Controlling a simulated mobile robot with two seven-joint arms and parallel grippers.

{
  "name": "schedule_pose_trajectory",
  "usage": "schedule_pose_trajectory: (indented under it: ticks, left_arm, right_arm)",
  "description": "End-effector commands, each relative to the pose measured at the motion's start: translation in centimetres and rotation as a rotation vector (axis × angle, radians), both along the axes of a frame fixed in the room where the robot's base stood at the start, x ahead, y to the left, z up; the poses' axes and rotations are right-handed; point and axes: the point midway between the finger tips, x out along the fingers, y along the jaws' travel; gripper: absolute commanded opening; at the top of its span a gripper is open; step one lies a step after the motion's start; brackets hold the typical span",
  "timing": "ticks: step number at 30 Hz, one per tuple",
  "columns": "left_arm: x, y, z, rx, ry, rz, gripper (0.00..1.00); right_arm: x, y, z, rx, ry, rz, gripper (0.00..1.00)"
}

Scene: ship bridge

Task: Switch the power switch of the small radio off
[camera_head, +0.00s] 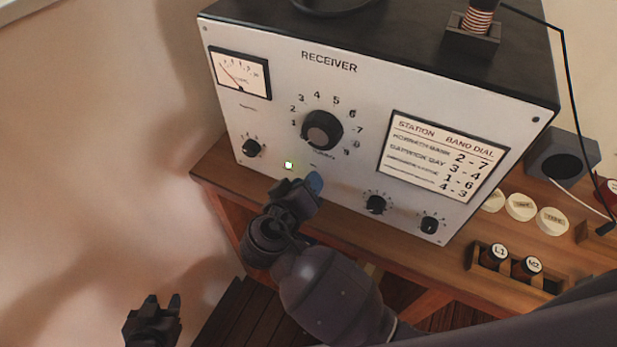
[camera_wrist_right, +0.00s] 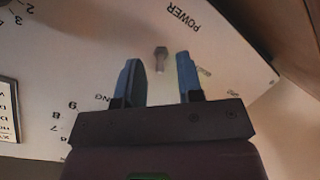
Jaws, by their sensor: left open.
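The radio is a box labelled RECEIVER (camera_head: 330,185) with a pale front panel and a dark top. A small lamp (camera_head: 289,165) on its panel glows. The power switch (camera_wrist_right: 160,58) is a small metal toggle near the word POWER in the right wrist view. My right gripper (camera_head: 314,184) is at the lower panel and hides the switch in the head view. In the wrist view its two fingers are apart, one either side of the toggle in the picture; I cannot tell whether they touch it. My left gripper (camera_head: 162,303) is open and empty at lower left, away from the radio.
The panel has a large dial (camera_head: 322,130), a meter (camera_head: 240,74), a station card (camera_head: 442,158) and small knobs (camera_head: 376,204). A wooden shelf (camera_head: 225,165) carries the radio. White discs (camera_head: 520,207) and a holder with two labelled jars (camera_head: 493,256) stand at right.

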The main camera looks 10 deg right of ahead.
Motion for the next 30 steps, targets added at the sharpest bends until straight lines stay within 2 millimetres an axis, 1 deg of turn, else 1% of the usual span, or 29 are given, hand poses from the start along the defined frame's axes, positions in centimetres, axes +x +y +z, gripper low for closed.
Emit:
schedule_pose_trajectory:
  ticks: [8,15,22,30]
  left_arm:
    - [0.0,0.0,0.0,0.000,0.001,0.000,0.43]
    - [0.0,0.0,0.0,0.000,0.001,0.000,0.43]
    - [0.0,0.0,-0.3,0.000,0.000,0.000,0.43]
    - [0.5,-0.1,-2.0,0.000,-0.017,-0.002,0.43]
  right_arm:
    - [0.0,0.0,0.0,0.000,0.000,0.000,0.34]
    - [0.0,0.0,0.0,0.000,0.000,0.000,0.00]
    - [0.0,0.0,-0.1,-0.005,-0.007,0.000,0.00]
    - [-0.1,0.1,-0.8,-0.064,-0.101,0.000,0.00]
